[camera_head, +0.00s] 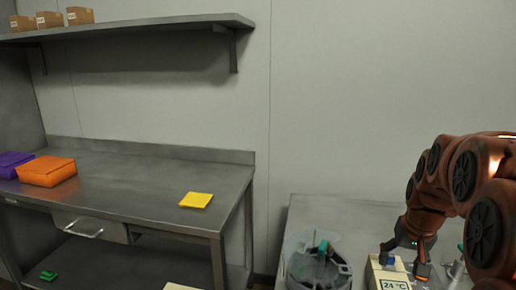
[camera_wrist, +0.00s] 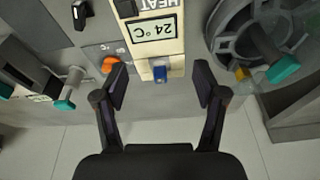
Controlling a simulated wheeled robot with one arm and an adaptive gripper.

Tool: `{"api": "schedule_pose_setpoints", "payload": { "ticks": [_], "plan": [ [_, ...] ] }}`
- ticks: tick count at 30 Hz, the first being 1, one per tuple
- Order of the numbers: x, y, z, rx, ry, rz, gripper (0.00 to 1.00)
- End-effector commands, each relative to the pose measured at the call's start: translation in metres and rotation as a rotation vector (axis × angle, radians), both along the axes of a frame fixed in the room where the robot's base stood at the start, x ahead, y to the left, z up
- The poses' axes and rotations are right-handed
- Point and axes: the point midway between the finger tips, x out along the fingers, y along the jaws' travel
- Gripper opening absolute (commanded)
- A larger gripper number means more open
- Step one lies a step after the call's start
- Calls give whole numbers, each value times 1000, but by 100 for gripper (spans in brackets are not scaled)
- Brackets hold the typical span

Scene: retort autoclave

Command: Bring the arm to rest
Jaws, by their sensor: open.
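My gripper (camera_wrist: 160,88) is open in the wrist view, its two black fingers apart with nothing between them. Past the fingertips is a cream control box with a display (camera_wrist: 152,30) reading 24 °C. A blue knob or button (camera_wrist: 160,73) sits on the box's near end, in line with the gap between the fingers. An orange knob (camera_wrist: 109,64) is just left of the box. In the head view my arm reaches down at the right, with the gripper close over the cream box (camera_head: 388,279). Whether a finger touches the box cannot be told.
A round grey vessel lid (camera_head: 318,268) with a teal-tipped handle (camera_wrist: 284,67) stands beside the box. Another teal-tipped lever (camera_wrist: 64,104) is on the other side. A steel table (camera_head: 130,185) at left holds orange (camera_head: 47,171) and purple (camera_head: 12,164) bins and a yellow cloth (camera_head: 196,200).

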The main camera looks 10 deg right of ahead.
Motion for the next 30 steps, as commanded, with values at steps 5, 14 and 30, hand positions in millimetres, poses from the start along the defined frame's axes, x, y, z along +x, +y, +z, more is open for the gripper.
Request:
{"api": "schedule_pose_setpoints", "payload": {
  "ticks": [5, 14, 30],
  "plan": [
    [-40, 80, 16, 41, 87, 115, 71],
    [-134, 174, 26, 77, 249, 293, 71],
    [-233, 216, 26, 72, 406, 439, 71]
  ]
}}
